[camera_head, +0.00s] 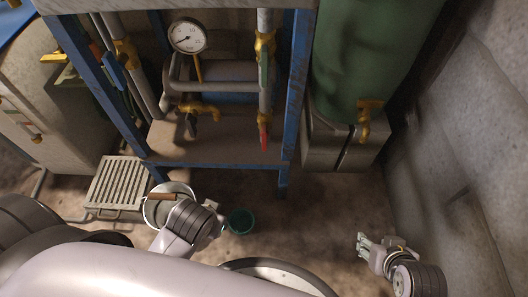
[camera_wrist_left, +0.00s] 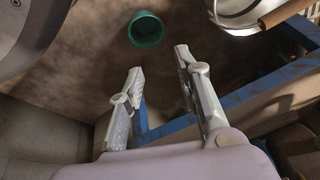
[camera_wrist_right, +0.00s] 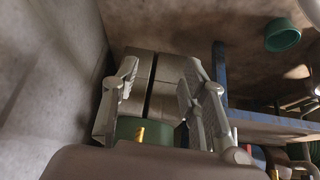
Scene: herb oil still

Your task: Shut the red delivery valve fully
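The red valve handle (camera_head: 264,136) is at the lower end of the upright pipe at the right side of the blue frame in the head view. It appears to point down, roughly in line with the pipe. My left gripper (camera_head: 219,229) is low in front of the frame, well below the handle; its fingers are open and empty in the left wrist view (camera_wrist_left: 159,62). My right gripper (camera_head: 361,245) is low at the right, apart from the handle, and open and empty in the right wrist view (camera_wrist_right: 158,66). A small red patch (camera_wrist_right: 258,153) shows there, partly hidden.
A green handle (camera_head: 263,74) sits higher on the same pipe. The blue frame (camera_head: 295,90) stands around the pipes and gauge (camera_head: 187,37). A green tank (camera_head: 365,55) has a brass tap (camera_head: 365,122). A teal bucket (camera_head: 240,221) and metal pail (camera_head: 152,212) are near my left gripper.

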